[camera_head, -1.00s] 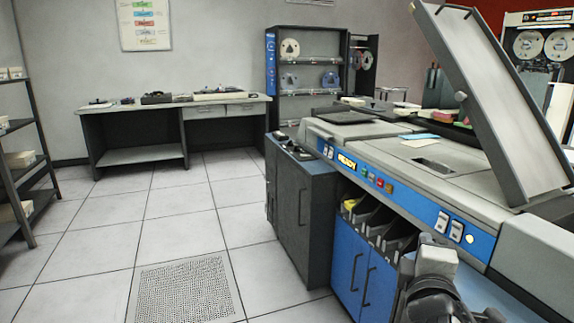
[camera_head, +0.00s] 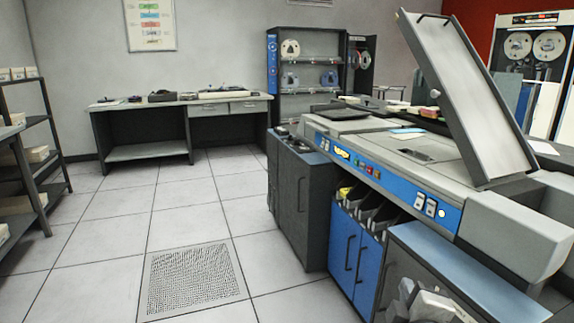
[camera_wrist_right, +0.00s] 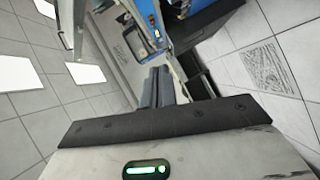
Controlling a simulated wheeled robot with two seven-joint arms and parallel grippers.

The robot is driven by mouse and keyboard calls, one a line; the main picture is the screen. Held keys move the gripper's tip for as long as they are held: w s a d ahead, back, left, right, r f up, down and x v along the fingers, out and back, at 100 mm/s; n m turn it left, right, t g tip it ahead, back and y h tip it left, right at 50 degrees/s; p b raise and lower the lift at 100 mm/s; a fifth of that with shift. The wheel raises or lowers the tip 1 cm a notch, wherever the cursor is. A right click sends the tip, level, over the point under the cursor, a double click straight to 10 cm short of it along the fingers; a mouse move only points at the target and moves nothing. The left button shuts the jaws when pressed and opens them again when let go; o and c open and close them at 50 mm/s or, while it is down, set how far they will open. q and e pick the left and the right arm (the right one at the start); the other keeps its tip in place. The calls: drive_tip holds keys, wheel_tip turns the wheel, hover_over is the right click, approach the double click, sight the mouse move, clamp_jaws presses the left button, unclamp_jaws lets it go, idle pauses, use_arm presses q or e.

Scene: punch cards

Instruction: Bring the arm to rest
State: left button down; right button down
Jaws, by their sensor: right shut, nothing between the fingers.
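My right gripper (camera_head: 424,303) shows at the bottom edge of the head view, in front of the card machine, partly cut off by the frame. In the right wrist view, its two dark fingers (camera_wrist_right: 159,84) lie together, shut with nothing held. My left gripper is in neither view. The card machine (camera_head: 384,178) has a grey top, a blue control strip and a tilted card ramp (camera_head: 468,95).
A blue-topped cabinet (camera_head: 450,262) stands close by my right gripper. A desk (camera_head: 150,152) and tape rack (camera_head: 310,110) stand at the back. Shelves (camera_head: 48,190) line the left. The tiled floor between, with a perforated tile (camera_head: 193,277), is clear.

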drive_tip(key=s+a+f+m+g+y+p, duration=0.1)
drive_tip(key=s+a+f+m+g+y, duration=0.1)
drive_tip(key=s+f+m, duration=0.3)
drive_tip(key=s+a+f+m+g+y+p, duration=0.2)
drive_tip(key=s+a+f+m+g+y, duration=0.1)
drive_tip(key=s+f, duration=0.7)
drive_tip(key=s+a+m+y, duration=0.1)
drive_tip(key=s+a+m, duration=0.1)
drive_tip(key=s, duration=0.1)
drive_tip(key=shift+s+f+m+y, duration=0.3)
drive_tip(key=shift+s, duration=0.1)
